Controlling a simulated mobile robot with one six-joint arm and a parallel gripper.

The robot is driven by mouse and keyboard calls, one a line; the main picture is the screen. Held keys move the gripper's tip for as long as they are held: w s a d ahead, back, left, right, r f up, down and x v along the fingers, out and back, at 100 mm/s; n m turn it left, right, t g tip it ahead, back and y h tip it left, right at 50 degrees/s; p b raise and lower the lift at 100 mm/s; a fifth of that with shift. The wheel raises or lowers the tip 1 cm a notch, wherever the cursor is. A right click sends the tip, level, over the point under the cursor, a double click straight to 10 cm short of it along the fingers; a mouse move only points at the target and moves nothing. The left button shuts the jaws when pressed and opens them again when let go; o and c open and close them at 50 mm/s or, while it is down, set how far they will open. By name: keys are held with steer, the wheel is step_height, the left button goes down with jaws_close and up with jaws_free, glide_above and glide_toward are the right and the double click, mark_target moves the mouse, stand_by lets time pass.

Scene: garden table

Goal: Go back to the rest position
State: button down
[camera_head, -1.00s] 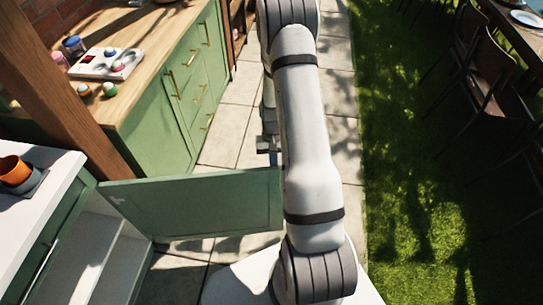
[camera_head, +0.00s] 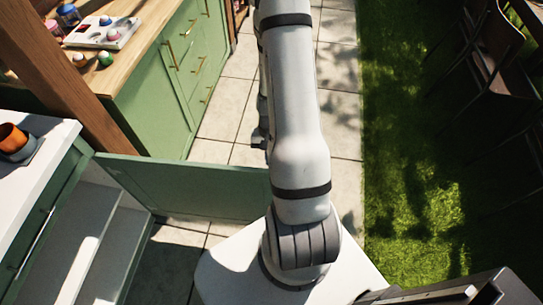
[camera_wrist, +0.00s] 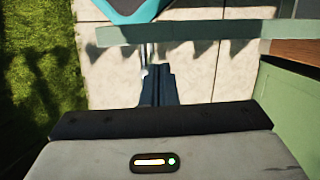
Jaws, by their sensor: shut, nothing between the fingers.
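My gripper (camera_wrist: 158,88) shows in the wrist view with its dark fingers together and nothing between them. It points over pale paving slabs, near the top edge of an open green door. In the head view my white arm reaches up the middle of the picture. Most of the gripper is hidden behind the arm there; only a small dark part shows at the arm's left side.
The open green cabinet door (camera_head: 190,187) stands left of my arm, close to it. A green drawer counter (camera_head: 160,95) is beyond. Grass (camera_head: 410,170) and dark chairs (camera_head: 495,60) lie right. Paving (camera_head: 225,105) between is clear.

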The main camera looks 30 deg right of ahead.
steer(key=w+a+r+n+t+h, duration=0.1)
steer(key=a+r+n, duration=0.15)
steer(key=r, duration=0.85)
steer(key=w+a+r+n+t, duration=0.1)
steer(key=a+r, duration=0.2)
steer(key=r, duration=0.8)
steer(key=s+a+r+n+t, duration=0.3)
steer(key=s+a+r, duration=0.3)
steer(key=r, duration=0.4)
steer(key=shift+s+a+r+n+h, duration=0.3)
steer(key=shift+s+r+n, duration=0.15)
steer(key=shift+s, duration=0.25)
